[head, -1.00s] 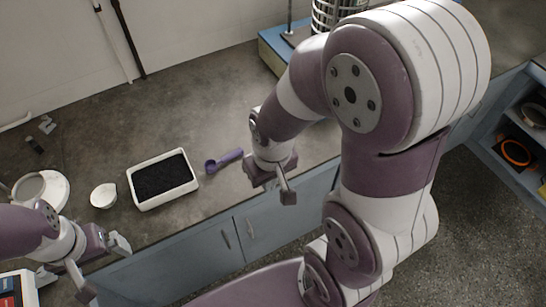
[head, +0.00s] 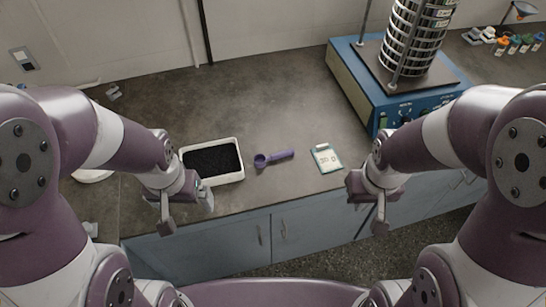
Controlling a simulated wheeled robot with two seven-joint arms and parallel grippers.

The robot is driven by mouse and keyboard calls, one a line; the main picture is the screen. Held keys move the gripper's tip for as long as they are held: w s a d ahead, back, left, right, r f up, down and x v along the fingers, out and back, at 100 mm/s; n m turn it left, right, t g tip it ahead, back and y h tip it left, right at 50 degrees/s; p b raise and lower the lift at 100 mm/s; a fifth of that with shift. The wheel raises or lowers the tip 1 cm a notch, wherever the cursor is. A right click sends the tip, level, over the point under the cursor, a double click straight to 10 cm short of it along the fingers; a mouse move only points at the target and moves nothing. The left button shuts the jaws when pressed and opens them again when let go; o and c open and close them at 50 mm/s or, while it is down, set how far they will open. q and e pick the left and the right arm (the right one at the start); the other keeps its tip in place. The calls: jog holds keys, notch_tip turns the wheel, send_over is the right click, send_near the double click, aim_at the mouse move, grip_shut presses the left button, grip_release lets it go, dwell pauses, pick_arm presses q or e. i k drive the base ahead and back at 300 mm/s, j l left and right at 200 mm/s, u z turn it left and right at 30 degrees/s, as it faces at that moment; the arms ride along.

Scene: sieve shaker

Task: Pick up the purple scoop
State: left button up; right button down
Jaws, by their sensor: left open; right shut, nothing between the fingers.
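The purple scoop (head: 274,157) lies on the grey counter in the head view, just right of the white tray of black grains. Its bowl points left and its handle points right. My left gripper (head: 185,211) is open, in front of the tray at the counter's front edge, left of the scoop and apart from it. My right gripper (head: 367,208) is shut and empty at the counter's front edge, to the right of the scoop and apart from it.
The white tray (head: 241,174) holds black grains. A small card or pouch (head: 326,158) with writing lies right of the scoop. A blue sieve shaker (head: 364,98) with a sieve stack (head: 417,38) stands at the back right. The counter behind the scoop is clear.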

aim_at(260, 159)
jog(key=u, duration=2.5)
jog(key=z, duration=2.5)
jog(key=i+l, duration=0.45)
jog(key=l, duration=0.25)
jog(key=i+l, duration=0.25)
jog(key=l, duration=0.1)
